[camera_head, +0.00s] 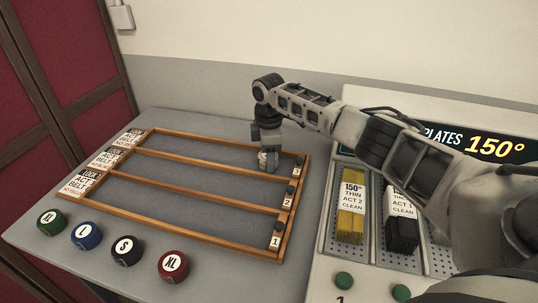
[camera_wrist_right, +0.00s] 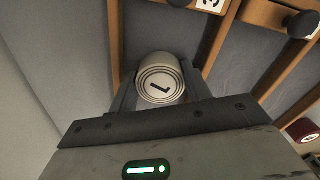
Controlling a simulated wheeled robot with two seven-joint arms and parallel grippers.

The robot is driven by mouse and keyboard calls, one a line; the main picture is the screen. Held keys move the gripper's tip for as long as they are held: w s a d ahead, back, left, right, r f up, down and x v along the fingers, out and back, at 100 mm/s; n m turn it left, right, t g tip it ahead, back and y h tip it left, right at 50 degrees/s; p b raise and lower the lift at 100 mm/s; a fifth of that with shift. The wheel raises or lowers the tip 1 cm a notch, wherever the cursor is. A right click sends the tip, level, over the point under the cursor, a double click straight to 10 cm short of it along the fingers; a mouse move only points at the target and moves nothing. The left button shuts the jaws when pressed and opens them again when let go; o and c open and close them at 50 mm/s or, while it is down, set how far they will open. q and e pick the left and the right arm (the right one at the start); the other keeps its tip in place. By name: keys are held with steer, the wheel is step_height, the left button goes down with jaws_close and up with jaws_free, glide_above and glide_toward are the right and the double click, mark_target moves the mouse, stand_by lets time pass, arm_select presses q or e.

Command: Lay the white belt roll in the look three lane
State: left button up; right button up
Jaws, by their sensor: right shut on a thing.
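My right gripper (camera_head: 268,147) points down over the far right of the wooden lane tray (camera_head: 185,235) and is shut on the white belt roll (camera_head: 264,161). In the right wrist view the roll (camera_wrist_right: 160,78) sits between the two fingers, its coiled end with a dark mark facing the camera. The look three lane (camera_head: 210,159) is the far lane, with a 3 tag (camera_head: 299,161) at its right end. The roll appears within this lane near that end; I cannot tell whether it touches the lane floor. My left gripper is out of view.
Green (camera_head: 50,222), blue (camera_head: 86,236), black (camera_head: 126,250) and red (camera_head: 173,265) rolls stand along the table front. Dark knobs (camera_head: 281,224) mark the lanes' right ends. A plate station (camera_head: 345,262) with yellow and black packs stands at right. The lanes look otherwise empty.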

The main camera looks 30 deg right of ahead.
steer(key=shift+f, duration=0.1)
steer(key=o, duration=0.7)
steer(key=shift+o, duration=0.2)
step_height(320, 180, up, 12)
steer(key=shift+r, duration=0.2)
